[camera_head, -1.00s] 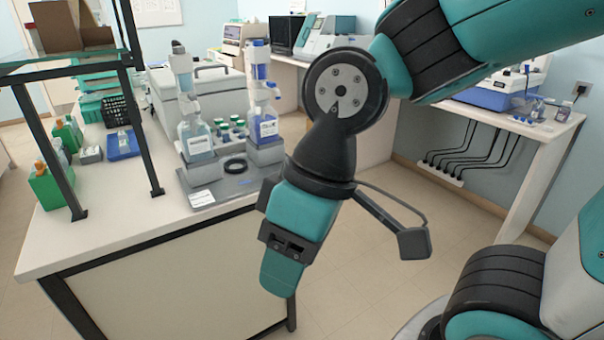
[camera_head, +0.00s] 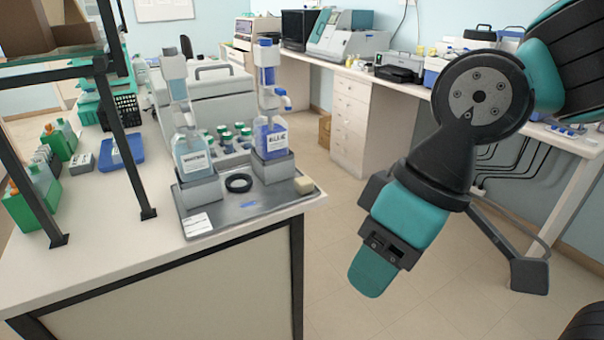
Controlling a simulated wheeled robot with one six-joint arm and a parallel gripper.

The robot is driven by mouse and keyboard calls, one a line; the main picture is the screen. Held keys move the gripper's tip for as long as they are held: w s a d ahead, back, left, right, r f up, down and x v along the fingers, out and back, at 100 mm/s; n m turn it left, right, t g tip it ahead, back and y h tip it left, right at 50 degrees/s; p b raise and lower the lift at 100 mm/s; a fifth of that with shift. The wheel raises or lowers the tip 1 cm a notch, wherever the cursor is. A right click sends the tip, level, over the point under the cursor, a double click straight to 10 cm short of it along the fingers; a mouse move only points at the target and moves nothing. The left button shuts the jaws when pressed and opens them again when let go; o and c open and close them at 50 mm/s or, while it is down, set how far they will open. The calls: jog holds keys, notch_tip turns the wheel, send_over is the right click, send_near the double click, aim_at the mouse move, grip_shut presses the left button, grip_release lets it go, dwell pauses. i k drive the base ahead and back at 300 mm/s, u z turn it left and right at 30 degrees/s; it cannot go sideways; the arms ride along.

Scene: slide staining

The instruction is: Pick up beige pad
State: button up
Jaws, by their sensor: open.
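The beige pad (camera_head: 304,185) is a small block at the right front corner of a grey metal tray (camera_head: 280,200) on the bench. My gripper (camera_head: 370,272) hangs out over the floor, to the right of the bench and apart from the pad. It points down and slightly left, and it is open. It is seen from the side, so the gap between its fingers is hidden. Nothing shows in it.
On the tray stand the WATER bottle (camera_head: 191,152), the BLUE bottle (camera_head: 271,138) and a black ring (camera_head: 238,183). A black shelf post (camera_head: 128,160) rises at the left. Floor (camera_head: 330,250) lies open between bench and arm.

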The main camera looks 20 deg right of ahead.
aim_at(304, 184)
jog(key=u, duration=0.2)
jog(key=i, duration=0.9)
jog(key=z, duration=0.25)
